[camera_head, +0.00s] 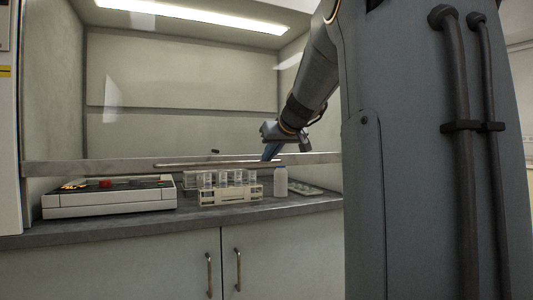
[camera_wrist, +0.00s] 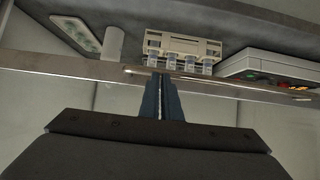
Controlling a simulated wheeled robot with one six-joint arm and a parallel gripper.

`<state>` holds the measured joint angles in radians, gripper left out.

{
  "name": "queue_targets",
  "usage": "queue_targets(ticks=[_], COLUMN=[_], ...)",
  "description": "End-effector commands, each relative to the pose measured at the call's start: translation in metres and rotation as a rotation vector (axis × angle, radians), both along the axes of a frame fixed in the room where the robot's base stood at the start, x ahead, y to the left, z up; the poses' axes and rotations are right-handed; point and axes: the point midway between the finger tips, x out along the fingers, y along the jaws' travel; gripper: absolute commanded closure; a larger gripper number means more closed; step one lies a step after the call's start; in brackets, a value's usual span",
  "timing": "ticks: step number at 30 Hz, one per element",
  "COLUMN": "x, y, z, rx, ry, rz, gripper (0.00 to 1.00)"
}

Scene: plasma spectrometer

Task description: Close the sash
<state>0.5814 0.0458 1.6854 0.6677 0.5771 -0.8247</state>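The sash is a clear pane with a metal bottom rail (camera_head: 80,166), partway down, with an open gap between rail and worktop. Its long thin handle (camera_head: 200,164) runs along the rail. In the wrist view the rail (camera_wrist: 60,67) and handle (camera_wrist: 215,78) cross behind my fingertips. My gripper (camera_head: 268,155) is at the right part of the handle, its blue-grey fingers pointing down at the rail. In the wrist view my fingers (camera_wrist: 161,76) are together with only a thin slit between them, holding nothing visible. Whether the tips touch the handle I cannot tell.
On the worktop (camera_head: 300,205) below the sash are a white instrument (camera_head: 110,200), a rack of tubes (camera_head: 230,193), a white bottle (camera_head: 281,182) and a tray (camera_head: 304,189). Cabinet doors with handles (camera_head: 238,270) are below.

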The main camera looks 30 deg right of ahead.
Motion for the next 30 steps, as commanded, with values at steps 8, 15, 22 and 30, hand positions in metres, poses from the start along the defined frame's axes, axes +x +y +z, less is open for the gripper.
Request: queue_targets(ticks=[8, 15, 22, 30], x=[0.003, 0.003, 0.003, 0.002], y=[-0.003, -0.002, -0.002, -0.001], z=[-0.064, -0.101, -0.12, -0.126], rx=[-0.001, -0.002, -0.002, -0.002], ry=[-0.002, -0.002, -0.004, -0.004], rz=[-0.005, -0.005, -0.004, -0.003], gripper=[1.0, 1.0, 1.0, 1.0])
